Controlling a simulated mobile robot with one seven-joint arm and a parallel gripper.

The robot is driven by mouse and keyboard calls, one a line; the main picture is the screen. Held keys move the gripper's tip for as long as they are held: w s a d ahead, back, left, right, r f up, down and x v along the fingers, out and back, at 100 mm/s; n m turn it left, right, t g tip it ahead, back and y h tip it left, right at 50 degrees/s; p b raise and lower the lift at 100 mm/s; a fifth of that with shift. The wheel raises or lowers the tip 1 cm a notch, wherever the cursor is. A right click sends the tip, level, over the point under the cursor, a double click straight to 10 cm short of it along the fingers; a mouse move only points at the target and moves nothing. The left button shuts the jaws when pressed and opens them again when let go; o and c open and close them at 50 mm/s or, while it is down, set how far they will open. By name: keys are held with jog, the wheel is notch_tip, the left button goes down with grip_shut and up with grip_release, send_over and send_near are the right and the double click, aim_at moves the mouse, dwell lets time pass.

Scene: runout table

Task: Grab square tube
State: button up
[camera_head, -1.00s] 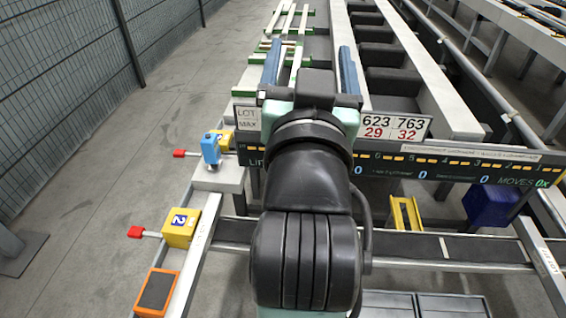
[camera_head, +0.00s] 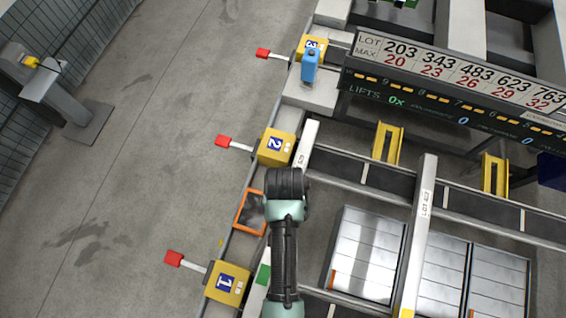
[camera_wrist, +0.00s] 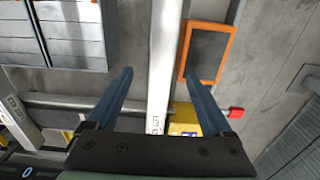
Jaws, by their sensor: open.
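My gripper (camera_wrist: 158,76) is open in the wrist view, with two blue fingers apart and nothing held. Beyond them a long pale straight bar (camera_wrist: 164,40), lettered at its lower end, appears in the gap, and I see no contact. A labelled bar (camera_head: 305,147) also shows beside my arm in the head view. In the head view my arm hides my gripper.
Yellow numbered blocks 1 (camera_head: 228,284), 2 (camera_head: 276,147) and 3 (camera_head: 312,43) with red-tipped levers line the left edge. An orange-framed panel (camera_head: 240,212) lies by my arm. Another labelled bar (camera_head: 420,215) crosses the table at right.

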notch_tip(320, 180, down, 2)
jog(key=shift+w, duration=0.1)
jog(key=shift+s+a+f+p, duration=0.1)
jog(key=shift+f+p, duration=0.1)
jog(key=shift+f, duration=1.05)
jog(key=shift+s+a+f+p, duration=0.1)
jog(key=shift+f+p, duration=0.05)
jog(key=shift+f, duration=1.05)
grip_shut()
jog(key=shift+r, duration=0.1)
